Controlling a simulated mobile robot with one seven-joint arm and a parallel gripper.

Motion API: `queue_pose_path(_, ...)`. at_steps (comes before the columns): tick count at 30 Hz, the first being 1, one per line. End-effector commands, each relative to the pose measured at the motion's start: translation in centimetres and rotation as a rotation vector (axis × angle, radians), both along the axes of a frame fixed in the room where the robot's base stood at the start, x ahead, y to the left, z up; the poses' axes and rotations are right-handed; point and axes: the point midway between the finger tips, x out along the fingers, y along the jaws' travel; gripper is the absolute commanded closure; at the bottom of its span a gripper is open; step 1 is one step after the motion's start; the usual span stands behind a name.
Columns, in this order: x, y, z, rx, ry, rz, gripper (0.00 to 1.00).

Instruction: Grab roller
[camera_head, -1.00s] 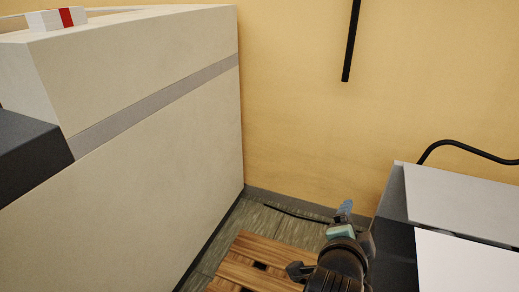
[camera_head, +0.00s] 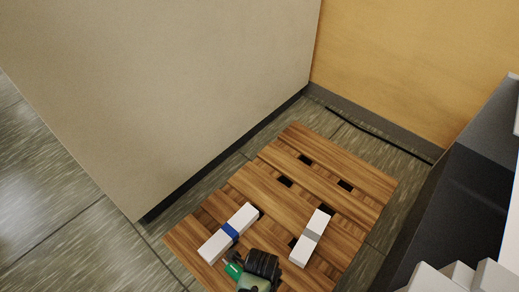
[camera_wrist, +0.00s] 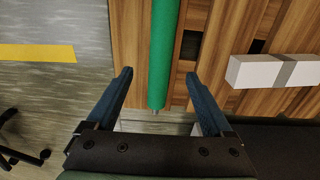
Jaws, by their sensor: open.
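The roller (camera_wrist: 164,45) is a long green cylinder with a small metallic tip at its near end. It runs up the wrist view over the wooden pallet (camera_wrist: 219,60). My gripper (camera_wrist: 159,74) is open, with one blue finger on each side of the roller's near end and a visible gap on both sides. I cannot tell the height between fingers and roller. In the head view, a bit of bright green, likely the roller (camera_head: 233,271), shows beside my dark wrist at the bottom edge, which hides most of it.
On the pallet lie a white box with a blue band (camera_head: 215,247) and one with a grey band (camera_head: 303,250). A beige cabinet (camera_head: 190,90) stands left, a dark machine (camera_head: 455,210) right. Black chair-like legs (camera_wrist: 25,145) and a yellow floor stripe (camera_wrist: 38,53) show at left.

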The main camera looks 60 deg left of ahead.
Motion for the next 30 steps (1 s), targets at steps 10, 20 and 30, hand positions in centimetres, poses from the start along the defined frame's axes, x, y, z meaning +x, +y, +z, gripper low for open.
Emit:
queue_pose_path(10,0.1,0.1,-5.3,0.001,-0.002,0.001,0.15)
queue_pose_path(20,0.0,0.4,-7.3,0.002,-0.003,0.004,0.15)
queue_pose_path(30,0.0,0.7,-10.7,0.003,-0.003,0.002,0.15)
